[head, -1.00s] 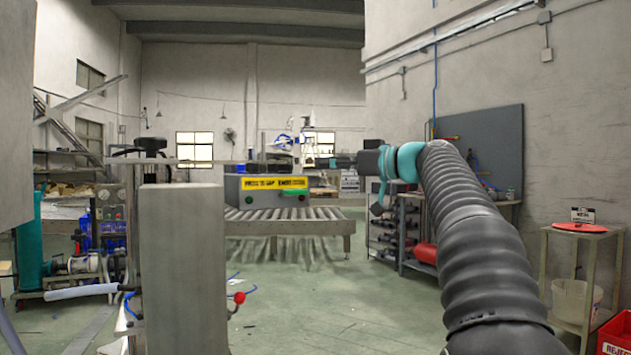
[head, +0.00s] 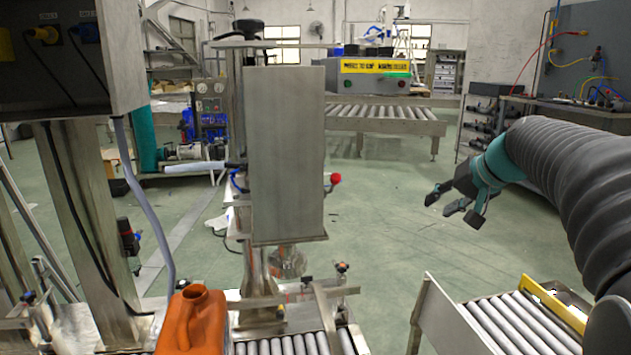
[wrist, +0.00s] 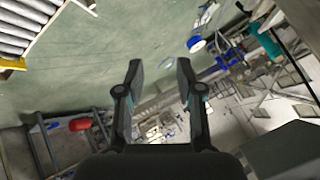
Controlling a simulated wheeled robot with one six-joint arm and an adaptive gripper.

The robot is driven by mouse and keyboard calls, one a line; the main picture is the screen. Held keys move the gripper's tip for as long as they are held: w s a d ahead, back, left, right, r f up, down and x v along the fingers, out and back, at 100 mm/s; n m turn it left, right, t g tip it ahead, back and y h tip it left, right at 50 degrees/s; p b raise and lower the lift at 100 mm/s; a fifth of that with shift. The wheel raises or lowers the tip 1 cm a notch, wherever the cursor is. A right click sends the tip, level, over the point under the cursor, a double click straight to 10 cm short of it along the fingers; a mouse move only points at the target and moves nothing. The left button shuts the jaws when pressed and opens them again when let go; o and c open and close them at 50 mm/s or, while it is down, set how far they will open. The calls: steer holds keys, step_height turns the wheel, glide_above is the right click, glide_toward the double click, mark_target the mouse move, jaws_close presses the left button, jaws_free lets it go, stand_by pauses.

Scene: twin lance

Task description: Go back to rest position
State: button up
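My gripper (head: 457,204) hangs in the air at the right of the head view, at the end of my dark ribbed arm. Its black fingers are spread apart with nothing between them. In the wrist view my gripper (wrist: 160,75) also shows two separate fingers with floor and distant equipment behind the gap. It touches nothing that I can see.
An orange jug (head: 192,322) stands at the lower left by a roller conveyor (head: 290,343). A steel machine column (head: 284,155) rises in the middle. Another roller conveyor (head: 515,325) with a yellow rail lies below my arm. Green floor (head: 380,215) is open between.

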steer(key=s+a+f+n+h, duration=0.1)
steer(key=s+a+f, duration=0.2)
steer(key=s, duration=0.7)
steer(key=s+a+f+n+g+h, duration=0.1)
steer(key=s+a+f, duration=0.2)
steer(key=s+f, duration=0.4)
steer(key=s+a+f+n+g+h, duration=0.1)
steer(key=s+a+f, duration=0.3)
steer(key=s, duration=0.9)
steer(key=shift+f+n+h, duration=0.3)
steer(key=shift+f, duration=0.8)
steer(key=shift+a, duration=0.1)
